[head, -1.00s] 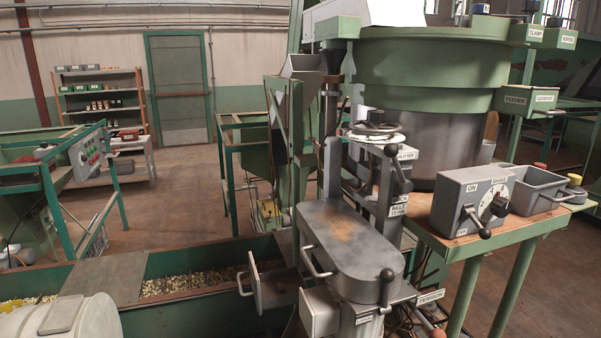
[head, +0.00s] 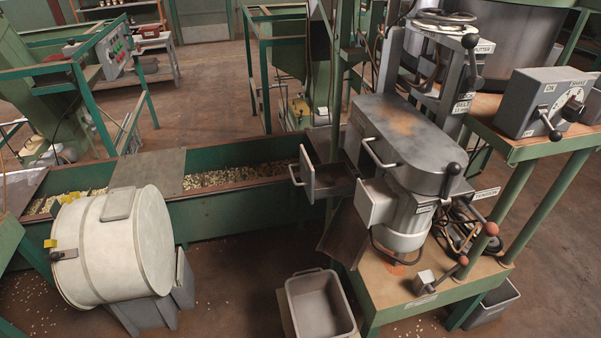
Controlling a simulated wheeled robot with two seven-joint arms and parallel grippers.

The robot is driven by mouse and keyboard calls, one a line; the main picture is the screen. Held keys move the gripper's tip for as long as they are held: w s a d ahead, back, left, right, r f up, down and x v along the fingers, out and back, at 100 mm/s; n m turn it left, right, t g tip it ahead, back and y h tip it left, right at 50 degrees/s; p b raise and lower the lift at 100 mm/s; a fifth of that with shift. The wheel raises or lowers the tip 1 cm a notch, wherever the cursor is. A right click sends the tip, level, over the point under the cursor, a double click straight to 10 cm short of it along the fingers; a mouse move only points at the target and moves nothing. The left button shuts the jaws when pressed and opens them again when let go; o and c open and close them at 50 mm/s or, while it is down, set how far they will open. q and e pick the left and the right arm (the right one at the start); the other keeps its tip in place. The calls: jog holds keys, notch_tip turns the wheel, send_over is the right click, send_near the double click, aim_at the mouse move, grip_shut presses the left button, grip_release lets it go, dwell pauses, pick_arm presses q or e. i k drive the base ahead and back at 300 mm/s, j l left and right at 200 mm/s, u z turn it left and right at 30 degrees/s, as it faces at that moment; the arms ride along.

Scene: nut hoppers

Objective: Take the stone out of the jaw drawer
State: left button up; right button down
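A drawer (head: 307,174) with a grey front and a bar handle stands pulled out to the left of the grey splitter machine (head: 408,137). Its inside looks dark, and I cannot make out a stone in it. I cannot read a label on this drawer, so I cannot tell whether it is the jaw drawer. A pale box-like part (head: 375,202) sits just right of it, below the machine's rounded cover. Neither of my grippers is in view.
A long green trough (head: 235,213) holding nuts runs behind the drawer. A white drum (head: 115,248) lies at the left. An empty grey bin (head: 320,303) stands below the drawer. A wooden-topped green bench (head: 395,285) carries the machine. A control box (head: 530,103) stands at the right.

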aim_at(329, 179)
jog(key=l, duration=1.3)
jog(key=k+z, duration=0.05)
